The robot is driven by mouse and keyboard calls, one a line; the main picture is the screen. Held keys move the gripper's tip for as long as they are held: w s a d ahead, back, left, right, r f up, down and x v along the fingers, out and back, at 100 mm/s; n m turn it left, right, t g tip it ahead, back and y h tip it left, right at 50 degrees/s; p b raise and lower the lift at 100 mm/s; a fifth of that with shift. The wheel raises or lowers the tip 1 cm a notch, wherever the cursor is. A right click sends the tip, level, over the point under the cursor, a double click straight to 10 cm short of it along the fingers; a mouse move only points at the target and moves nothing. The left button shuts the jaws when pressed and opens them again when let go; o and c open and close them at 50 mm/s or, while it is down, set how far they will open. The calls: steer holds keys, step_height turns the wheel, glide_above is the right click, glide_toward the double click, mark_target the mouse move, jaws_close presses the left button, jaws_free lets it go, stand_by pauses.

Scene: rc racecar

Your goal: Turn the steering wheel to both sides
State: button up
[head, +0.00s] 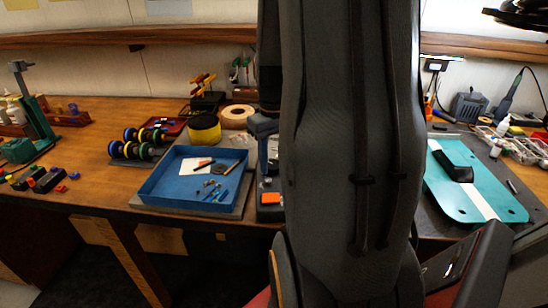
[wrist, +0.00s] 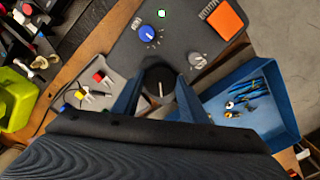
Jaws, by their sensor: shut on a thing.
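A black round knob (wrist: 159,78) with a white line sits at the edge of a dark grey control panel (wrist: 178,35) in the wrist view. My gripper (wrist: 159,88) has its two blue fingers on either side of the knob and is shut on it. The white line points roughly along the picture's vertical. I see no clear steering wheel shape other than this knob. In the head view my arm hides most of the panel and the knob. Only the panel's left part (head: 270,213) shows there.
The panel also bears a blue knob (wrist: 149,34), a grey knob (wrist: 197,60), a lit green light (wrist: 162,14) and an orange block (wrist: 226,19). A blue tray (head: 160,195) with small tools stands close beside it. A teal board (head: 450,198) lies at the right.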

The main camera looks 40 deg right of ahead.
mark_target(273, 164)
steer(key=shift+m, duration=0.3)
steer(key=o, duration=1)
steer(key=shift+o, duration=0.2)
steer(key=shift+r+b, duration=0.5)
steer(key=shift+r, duration=3.45)
